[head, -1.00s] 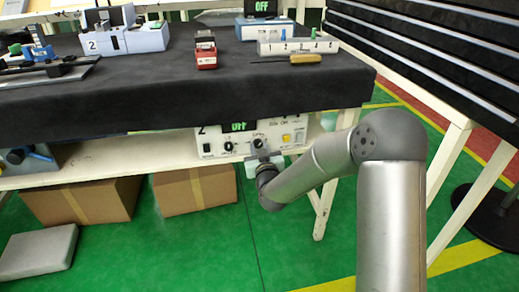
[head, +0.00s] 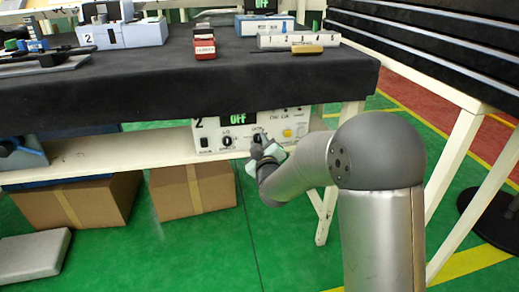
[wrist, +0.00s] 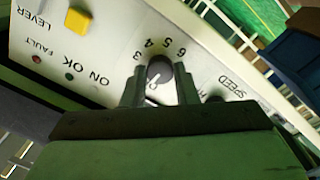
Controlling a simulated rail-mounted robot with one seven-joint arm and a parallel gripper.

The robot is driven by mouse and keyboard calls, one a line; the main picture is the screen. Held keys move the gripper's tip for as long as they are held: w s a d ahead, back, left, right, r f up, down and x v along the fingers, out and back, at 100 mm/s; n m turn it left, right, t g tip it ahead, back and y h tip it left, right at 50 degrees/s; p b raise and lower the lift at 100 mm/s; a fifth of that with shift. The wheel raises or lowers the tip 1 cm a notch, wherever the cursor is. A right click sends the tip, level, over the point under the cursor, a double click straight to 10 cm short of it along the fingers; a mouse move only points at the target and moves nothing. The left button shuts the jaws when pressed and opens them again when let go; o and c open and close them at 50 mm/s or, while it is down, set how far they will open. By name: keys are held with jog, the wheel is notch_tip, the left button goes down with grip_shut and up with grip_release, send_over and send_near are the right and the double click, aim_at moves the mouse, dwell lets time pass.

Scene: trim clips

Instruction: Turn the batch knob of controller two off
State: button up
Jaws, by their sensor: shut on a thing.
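Controller two (head: 205,131) is a white panel marked 2 on the shelf under the table. Its green display (head: 238,119) reads OFF. One dark knob (head: 227,142) on the left of the panel is free. My gripper (head: 258,139) is at the knob to its right. In the wrist view my gripper (wrist: 160,75) has its two fingers on either side of this dark round knob (wrist: 160,68), closed on it. The numbers 3 to 6 show around the knob; its name is hidden. Another knob (wrist: 215,98), by the word SPEED, shows beside a finger.
The black-covered table top (head: 120,90) overhangs the panel. Cardboard boxes (head: 210,188) stand under the shelf. A white table leg (head: 328,215) is near my arm.

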jog(key=shift+n, duration=0.6)
jog(key=o, duration=1)
jog(key=shift+s, duration=0.1)
jog(key=b+v, duration=0.3)
jog(key=v, duration=1.4)
jog(key=shift+s, duration=0.1)
